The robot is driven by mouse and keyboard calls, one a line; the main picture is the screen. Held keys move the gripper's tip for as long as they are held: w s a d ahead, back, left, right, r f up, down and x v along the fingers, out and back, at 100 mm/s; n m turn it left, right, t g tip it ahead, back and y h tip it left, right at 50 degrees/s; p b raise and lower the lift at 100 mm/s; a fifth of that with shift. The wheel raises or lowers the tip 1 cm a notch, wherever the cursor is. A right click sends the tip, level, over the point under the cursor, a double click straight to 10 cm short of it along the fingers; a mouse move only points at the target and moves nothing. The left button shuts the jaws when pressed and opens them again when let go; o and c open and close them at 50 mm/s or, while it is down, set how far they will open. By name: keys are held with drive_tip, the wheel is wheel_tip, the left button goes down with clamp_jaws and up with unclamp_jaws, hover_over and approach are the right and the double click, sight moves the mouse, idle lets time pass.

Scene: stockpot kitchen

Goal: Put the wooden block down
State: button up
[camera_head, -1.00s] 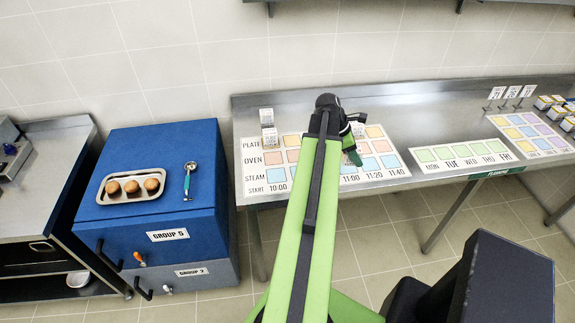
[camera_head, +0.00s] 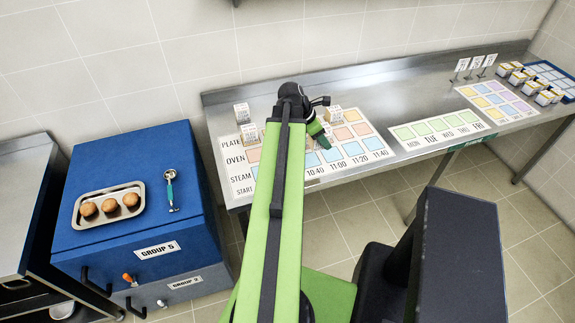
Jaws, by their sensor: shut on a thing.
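My gripper (camera_head: 319,132) is at the far end, low over the chart's middle columns. It is shut on a wooden block, which my green fingers and arm largely hide. A pale labelled block (camera_head: 334,113) shows just behind the gripper; I cannot tell whether it touches it. Two more labelled blocks stand at the chart's left, one behind its edge (camera_head: 242,113) and one on the upper left cells (camera_head: 249,134).
A weekday chart (camera_head: 438,131) and a purple and yellow chart (camera_head: 497,103) lie to the right, with several small blocks (camera_head: 515,78) and a blue tray (camera_head: 566,82) beyond.

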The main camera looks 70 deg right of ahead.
drive_tip(key=w+a+f+b, duration=0.1)
drive_tip(key=w+f+b, duration=0.1)
drive_tip(key=w, duration=0.1)
drive_tip(key=w+a+f+b, duration=0.1)
drive_tip(key=w+f+b, duration=0.1)
drive_tip(key=w, duration=0.1)
drive_tip(key=w+a+f+b, duration=0.1)
drive_tip(key=w+f+b, duration=0.1)
drive_tip(key=w+f, duration=0.1)
drive_tip(key=shift+w+a, duration=0.4)
drive_tip(key=shift+w, duration=0.2)
drive_tip(key=shift+w+a, duration=0.1)
wheel_tip(320, 180, down, 4)
drive_tip(key=b, duration=0.4)
drive_tip(key=shift+f+b, duration=0.15)
drive_tip(key=shift+b, duration=0.2)
drive_tip(key=shift+r, duration=0.25)
drive_tip(key=shift+f, duration=0.25)
drive_tip(key=o, duration=1.5)
drive_tip(key=shift+r, duration=0.1)
drive_tip(key=shift+r, duration=0.1)
